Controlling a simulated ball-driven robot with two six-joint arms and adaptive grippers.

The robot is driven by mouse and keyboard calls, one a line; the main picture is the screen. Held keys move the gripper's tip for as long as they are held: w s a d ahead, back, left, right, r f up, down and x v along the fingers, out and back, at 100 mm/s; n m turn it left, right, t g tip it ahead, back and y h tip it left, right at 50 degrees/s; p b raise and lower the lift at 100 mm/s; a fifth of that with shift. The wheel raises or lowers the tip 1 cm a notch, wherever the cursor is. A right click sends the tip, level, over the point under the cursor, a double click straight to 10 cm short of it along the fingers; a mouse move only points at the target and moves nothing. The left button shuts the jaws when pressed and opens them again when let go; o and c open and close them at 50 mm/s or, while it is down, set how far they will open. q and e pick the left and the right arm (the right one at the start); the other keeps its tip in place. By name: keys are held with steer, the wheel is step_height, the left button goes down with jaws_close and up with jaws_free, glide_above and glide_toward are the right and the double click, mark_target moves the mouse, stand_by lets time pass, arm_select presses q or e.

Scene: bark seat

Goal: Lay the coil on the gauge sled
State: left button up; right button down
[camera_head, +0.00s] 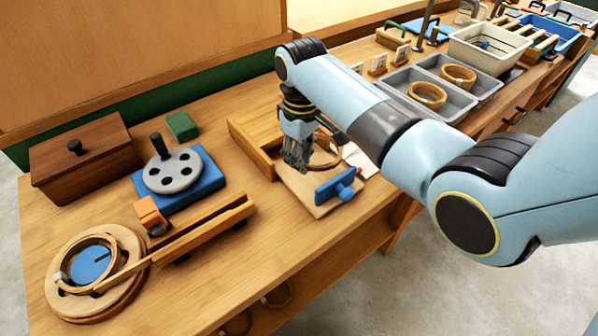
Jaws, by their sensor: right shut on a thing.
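My right gripper (296,163) points down over a light wooden board (308,198) with a blue clamp (338,186) at its front. It is shut on a tan ring-shaped coil (325,165), which shows just right of the fingers. The gripper and arm hide part of the coil, and I cannot tell whether it touches the board. Two more coils lie in grey trays, one in the near tray (428,94) and one in the far tray (458,76). I cannot tell for sure which fixture is the gauge sled. My left gripper is out of view.
A wooden rail (205,226) with an orange block (150,213) leads to a round wooden fixture (125,240) at front left. A grey disc (172,172) on a blue base, a green block (182,126) and a lidded brown box (85,158) stand behind. Bare table lies right of the rail.

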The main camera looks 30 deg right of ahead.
mark_target(299, 185)
steer(key=shift+s+a+f, duration=0.25)
steer(key=shift+a+f, duration=0.25)
steer(key=shift+f+b, duration=0.3)
steer(key=shift+f, duration=1.55)
steer(key=c, duration=1.4)
jaws_free()
steer(key=shift+f, duration=0.1)
steer(key=shift+o, duration=0.2)
step_height(299, 185, up, 12)
steer(key=p, duration=0.1)
steer(key=shift+p, duration=0.4)
